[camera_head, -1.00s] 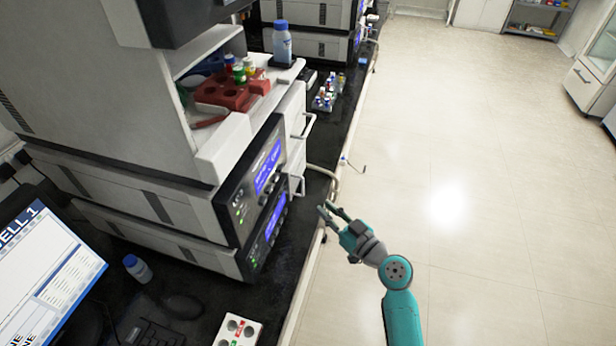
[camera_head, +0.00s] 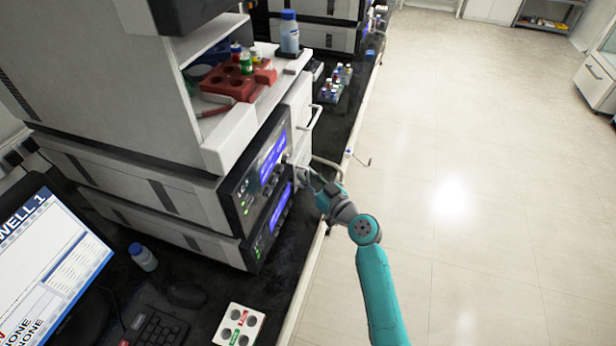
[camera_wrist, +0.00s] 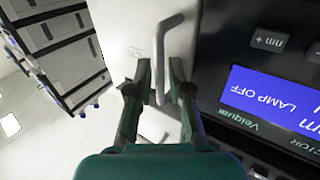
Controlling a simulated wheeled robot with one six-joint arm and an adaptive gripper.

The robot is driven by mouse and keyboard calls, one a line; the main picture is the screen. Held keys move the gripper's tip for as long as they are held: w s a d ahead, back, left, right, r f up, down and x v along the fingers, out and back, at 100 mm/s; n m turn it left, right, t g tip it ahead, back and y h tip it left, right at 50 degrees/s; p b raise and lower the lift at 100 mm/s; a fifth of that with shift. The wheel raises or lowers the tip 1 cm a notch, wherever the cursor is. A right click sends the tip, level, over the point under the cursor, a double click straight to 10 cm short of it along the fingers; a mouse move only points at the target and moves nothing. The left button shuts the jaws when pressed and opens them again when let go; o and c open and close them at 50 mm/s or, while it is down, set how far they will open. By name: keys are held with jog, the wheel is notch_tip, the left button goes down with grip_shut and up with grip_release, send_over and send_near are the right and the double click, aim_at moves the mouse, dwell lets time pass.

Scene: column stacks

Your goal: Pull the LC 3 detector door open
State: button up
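The LC 3 detector (camera_head: 252,195) has a dark front panel with blue screens, in a stack on the bench at the left. Its white door (camera_wrist: 125,30) carries a pale bar handle (camera_wrist: 160,60), plain in the wrist view. My gripper (camera_head: 298,176) is at the front of the stack, beside the panel's right edge. In the wrist view my gripper (camera_wrist: 160,72) has one finger on each side of the handle's lower part, with gaps showing, so it looks open. The door looks shut. In the head view my gripper partly hides the lower handle.
Another handle (camera_head: 315,117) sits on the white front above. A red vial rack (camera_head: 230,85) and a blue-capped bottle (camera_head: 289,35) stand on top. The floor (camera_head: 460,200) at the right is clear.

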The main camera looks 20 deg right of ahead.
grip_shut()
